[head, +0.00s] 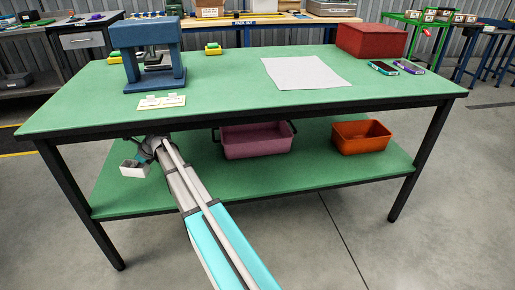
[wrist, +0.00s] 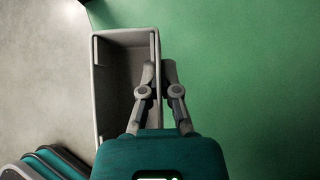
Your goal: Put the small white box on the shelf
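The small white box (head: 134,170) is in front of the green lower shelf (head: 250,185) in the head view, near the shelf's left end. In the wrist view the box (wrist: 122,92) is an open, pale grey-white container. My gripper (wrist: 158,70) straddles its right wall, one finger inside and one outside, closed on that wall. Shelf green (wrist: 245,80) fills the right of the wrist view, with grey floor at the left. I cannot tell whether the box touches the shelf. In the head view my gripper is mostly hidden behind my arm's end.
A purple bin (head: 257,142) and an orange bin (head: 361,137) stand on the lower shelf, to the right of the box. The green tabletop (head: 230,85) with its dark front edge is above. The front of the lower shelf has free room.

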